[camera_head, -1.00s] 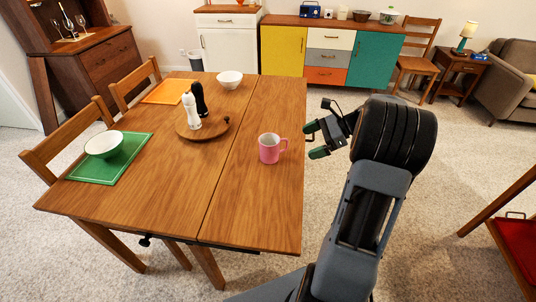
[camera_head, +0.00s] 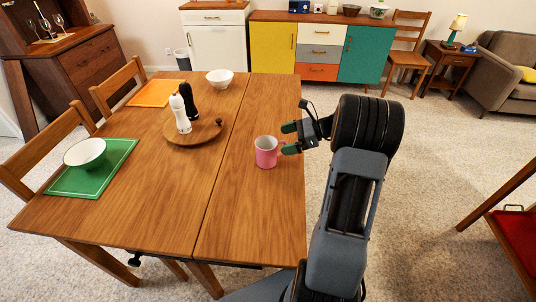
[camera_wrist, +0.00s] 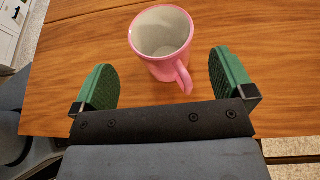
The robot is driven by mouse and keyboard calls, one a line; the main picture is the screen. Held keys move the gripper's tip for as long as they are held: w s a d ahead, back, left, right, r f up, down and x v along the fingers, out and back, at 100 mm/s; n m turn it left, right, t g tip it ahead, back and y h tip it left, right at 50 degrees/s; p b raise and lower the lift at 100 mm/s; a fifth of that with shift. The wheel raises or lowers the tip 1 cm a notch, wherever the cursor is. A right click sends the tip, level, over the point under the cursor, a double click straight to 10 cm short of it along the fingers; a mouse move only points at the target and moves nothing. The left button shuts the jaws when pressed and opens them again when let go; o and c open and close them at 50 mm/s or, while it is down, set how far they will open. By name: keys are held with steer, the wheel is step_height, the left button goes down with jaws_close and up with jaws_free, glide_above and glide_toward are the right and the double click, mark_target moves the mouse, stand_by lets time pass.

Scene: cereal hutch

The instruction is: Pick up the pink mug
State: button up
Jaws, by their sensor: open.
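The pink mug (camera_head: 265,152) stands upright on the wooden table (camera_head: 235,215), near its right edge. Its handle points toward my gripper. My gripper (camera_head: 290,138) is open beside the mug's right side, with green finger pads. In the wrist view the mug (camera_wrist: 160,58) lies ahead of and between the two open fingers of my gripper (camera_wrist: 165,85), with the handle reaching into the gap between them. The mug's inside looks empty. I cannot tell whether a finger touches the mug.
A round wooden board (camera_head: 208,137) bears a white shaker (camera_head: 180,114) and a black shaker (camera_head: 186,98), left of the mug. A white bowl (camera_head: 219,78) stands at the table's far end. Another bowl (camera_head: 85,153) sits on a green mat (camera_head: 118,157). The table's near right part is clear.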

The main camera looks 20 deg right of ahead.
mark_target(273, 142)
steer(key=shift+b+x, duration=0.3)
steer(key=shift+x, duration=2.35)
steer(key=shift+r, duration=0.1)
steer(key=c, duration=1.3)
